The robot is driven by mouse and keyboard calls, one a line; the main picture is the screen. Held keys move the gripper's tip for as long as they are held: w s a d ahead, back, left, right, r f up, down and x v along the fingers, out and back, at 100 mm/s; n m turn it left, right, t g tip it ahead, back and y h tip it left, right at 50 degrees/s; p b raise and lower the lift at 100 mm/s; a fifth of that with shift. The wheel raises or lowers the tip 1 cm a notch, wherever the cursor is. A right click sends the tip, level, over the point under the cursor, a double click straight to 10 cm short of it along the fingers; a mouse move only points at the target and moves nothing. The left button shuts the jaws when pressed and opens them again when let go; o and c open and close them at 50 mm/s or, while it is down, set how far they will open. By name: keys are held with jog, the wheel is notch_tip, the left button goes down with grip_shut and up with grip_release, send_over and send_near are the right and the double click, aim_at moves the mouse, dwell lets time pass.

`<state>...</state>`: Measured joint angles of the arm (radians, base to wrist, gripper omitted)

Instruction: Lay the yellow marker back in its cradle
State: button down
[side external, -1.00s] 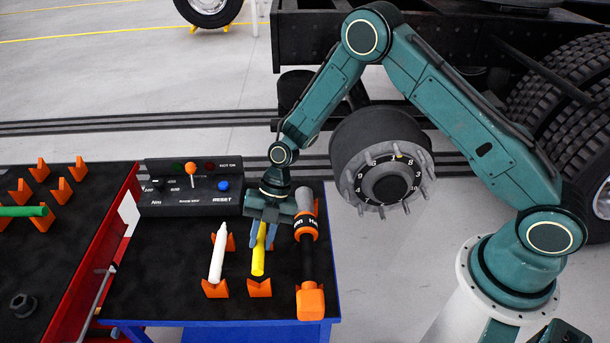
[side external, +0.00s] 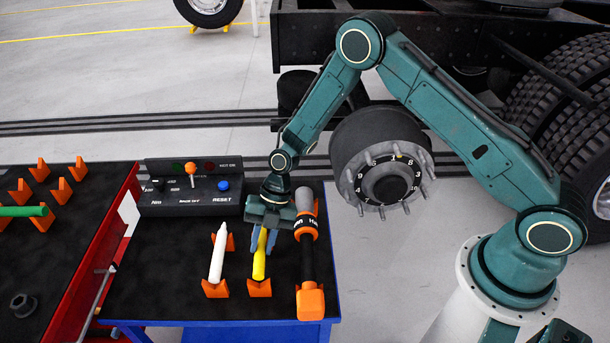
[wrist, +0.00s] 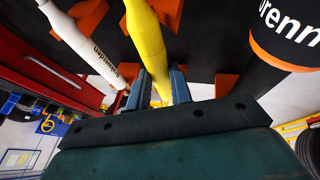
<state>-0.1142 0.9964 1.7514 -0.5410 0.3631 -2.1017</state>
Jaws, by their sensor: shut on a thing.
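The yellow marker (side external: 260,257) is between the fingers of my gripper (side external: 264,244), which are shut on it. It lies lengthwise above its orange cradle (side external: 259,289), its near end at the front V-block. I cannot tell whether it touches the block. The rear block is hidden behind my gripper in the side view. In the wrist view, the yellow marker (wrist: 147,45) runs down between my fingers (wrist: 157,90), with orange cradle parts (wrist: 171,12) around it.
A white marker (side external: 218,257) lies in a cradle just left. A black and orange torque wrench (side external: 307,258) lies close on the right. A control box (side external: 190,190) stands behind. A red-sided bench (side external: 75,270) with a green marker (side external: 22,211) is at the left.

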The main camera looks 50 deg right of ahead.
jog(key=shift+f, duration=0.55)
dwell(0.5)
jog(key=c, duration=1.2)
grip_release()
jog(key=shift+o, duration=0.2)
jog(key=shift+d+r, duration=0.1)
jog(key=shift+r, duration=0.05)
jog(key=v, duration=1.3)
jog(key=shift+r, duration=0.25)
